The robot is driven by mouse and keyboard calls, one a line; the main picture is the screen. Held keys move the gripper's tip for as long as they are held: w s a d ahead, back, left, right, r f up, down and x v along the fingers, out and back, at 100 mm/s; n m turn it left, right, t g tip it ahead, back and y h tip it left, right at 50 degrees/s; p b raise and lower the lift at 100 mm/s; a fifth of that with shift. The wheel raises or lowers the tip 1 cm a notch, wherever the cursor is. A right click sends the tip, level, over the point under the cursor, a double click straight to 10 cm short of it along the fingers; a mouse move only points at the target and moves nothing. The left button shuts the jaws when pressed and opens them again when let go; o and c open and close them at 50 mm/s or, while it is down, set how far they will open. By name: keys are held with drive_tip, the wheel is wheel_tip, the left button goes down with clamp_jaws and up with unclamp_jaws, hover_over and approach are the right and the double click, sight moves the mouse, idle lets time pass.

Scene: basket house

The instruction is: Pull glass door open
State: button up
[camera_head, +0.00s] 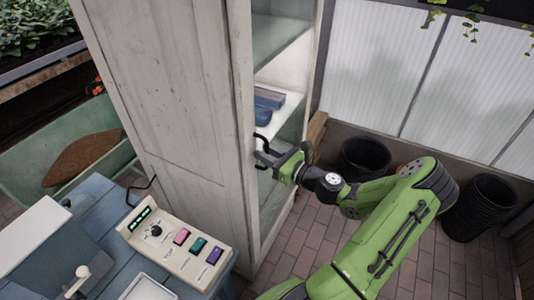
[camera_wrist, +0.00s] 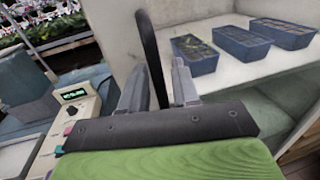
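The glass door (camera_head: 282,55) is on the front of a tall white wooden cabinet (camera_head: 175,90), and shelves show through it. It looks shut, though the clear pane is hard to make out. A black curved handle (camera_head: 261,138) sits on the door's left edge. In the wrist view the handle (camera_wrist: 152,50) is a dark upright bar running between my fingers. My gripper (camera_head: 264,158) is at the handle. In the wrist view my gripper (camera_wrist: 160,75) has its two grey fingers apart, one on each side of the bar, with small gaps showing.
Several blue trays (camera_wrist: 241,43) lie on a cabinet shelf. A blue table (camera_head: 95,200) with a control box (camera_head: 178,243) stands left of the cabinet. Black pots (camera_head: 365,158) stand by the right wall. Brick floor (camera_head: 300,235) is clear before the cabinet.

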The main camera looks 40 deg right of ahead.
clamp_jaws()
drive_tip(key=shift+s, duration=0.1)
